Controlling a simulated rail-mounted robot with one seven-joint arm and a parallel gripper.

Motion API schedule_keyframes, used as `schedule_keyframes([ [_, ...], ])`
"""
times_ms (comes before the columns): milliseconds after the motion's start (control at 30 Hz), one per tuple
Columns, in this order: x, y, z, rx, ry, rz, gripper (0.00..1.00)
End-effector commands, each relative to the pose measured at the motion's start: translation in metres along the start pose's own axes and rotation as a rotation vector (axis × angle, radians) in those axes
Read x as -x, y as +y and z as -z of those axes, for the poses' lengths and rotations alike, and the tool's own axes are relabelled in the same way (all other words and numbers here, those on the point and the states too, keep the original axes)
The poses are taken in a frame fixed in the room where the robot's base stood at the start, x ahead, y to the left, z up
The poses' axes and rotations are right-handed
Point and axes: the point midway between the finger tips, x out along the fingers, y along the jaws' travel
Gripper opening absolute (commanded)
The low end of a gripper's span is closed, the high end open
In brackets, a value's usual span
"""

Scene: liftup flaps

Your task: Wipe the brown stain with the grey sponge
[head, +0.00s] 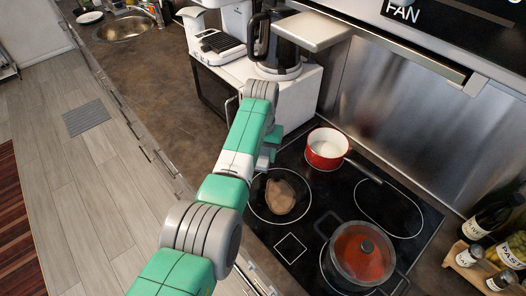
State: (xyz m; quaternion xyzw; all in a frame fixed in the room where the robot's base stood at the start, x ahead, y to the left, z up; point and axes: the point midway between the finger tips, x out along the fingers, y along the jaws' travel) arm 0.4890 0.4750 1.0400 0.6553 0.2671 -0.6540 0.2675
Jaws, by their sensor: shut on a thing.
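The brown stain (280,196) is an irregular tan-brown patch on the black cooktop, inside the ring of the front left burner. My gripper (265,161) is only partly in view, just above and left of the stain in the picture, mostly hidden behind my forearm. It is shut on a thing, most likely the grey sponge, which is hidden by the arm. Whether it touches the cooktop cannot be told.
A red saucepan (327,150) with a white inside stands behind the stain, its handle pointing right. A lidded pot (362,252) stands to the right front. Bottles (489,218) are at far right.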

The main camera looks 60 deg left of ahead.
Motion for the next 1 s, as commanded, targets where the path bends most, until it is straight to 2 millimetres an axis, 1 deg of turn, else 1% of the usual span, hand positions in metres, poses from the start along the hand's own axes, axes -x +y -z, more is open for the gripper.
schedule_keyframes([
  [33, -0.022, -0.001, 0.000, 0.001, 0.000, 0.000, 0.31],
  [133, -0.036, 0.000, 0.000, 0.001, 0.000, 0.000, 0.31],
  [233, -0.044, 0.000, 0.000, 0.000, 0.000, 0.000, 0.31],
  [467, -0.045, 0.000, 0.000, 0.000, 0.000, 0.000, 0.31],
  [1000, -0.094, -0.008, 0.000, 0.011, 0.000, 0.000, 0.31],
])
